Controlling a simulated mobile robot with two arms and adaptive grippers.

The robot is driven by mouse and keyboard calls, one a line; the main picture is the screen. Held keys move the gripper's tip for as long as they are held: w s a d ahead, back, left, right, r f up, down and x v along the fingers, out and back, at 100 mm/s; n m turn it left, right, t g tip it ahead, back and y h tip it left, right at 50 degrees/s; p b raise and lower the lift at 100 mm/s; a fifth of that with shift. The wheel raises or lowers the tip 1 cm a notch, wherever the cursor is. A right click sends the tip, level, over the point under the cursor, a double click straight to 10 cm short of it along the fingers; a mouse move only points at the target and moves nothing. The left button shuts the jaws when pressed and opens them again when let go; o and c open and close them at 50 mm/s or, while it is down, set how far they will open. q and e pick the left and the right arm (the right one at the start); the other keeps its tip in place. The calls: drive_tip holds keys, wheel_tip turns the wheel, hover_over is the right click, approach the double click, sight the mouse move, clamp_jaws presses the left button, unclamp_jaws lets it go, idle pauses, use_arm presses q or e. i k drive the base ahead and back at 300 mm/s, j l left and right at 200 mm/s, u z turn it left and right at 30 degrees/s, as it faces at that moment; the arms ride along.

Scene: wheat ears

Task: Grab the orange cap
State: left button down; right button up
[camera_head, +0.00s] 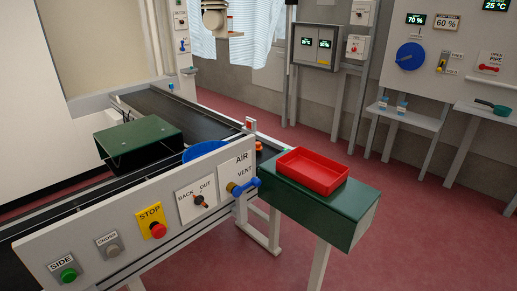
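A small orange round thing (259,146), which looks like the orange cap, shows at the right end of the conveyor, just past the control panel's top edge. Its lower part is partly hidden, and it is too small to make out its exact shape or what it rests on. Neither of my grippers is in view, and nothing is seen touching the orange thing.
A conveyor (167,105) with a green box-shaped cover (140,138) runs behind a panel of buttons and a blue valve handle (243,187). A red tray (312,171) sits on a green-topped stand (350,205) at right. Red floor is open beyond.

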sight(258, 147)
drive_tip(key=i+l+z, duration=0.3)
drive_tip(key=z, duration=0.2)
drive_tip(key=i+l+z, duration=0.5)
drive_tip(key=i+z, duration=0.3)
drive_tip(key=z, duration=0.15)
drive_tip(key=i+z, duration=0.5)
drive_tip(key=i+u, duration=0.2)
drive_tip(key=i, duration=0.3)
drive_tip(key=i+l+u, duration=0.25)
drive_tip(key=i, duration=0.25)
drive_tip(key=i+l+u, duration=0.2)
drive_tip(key=i, duration=0.3)
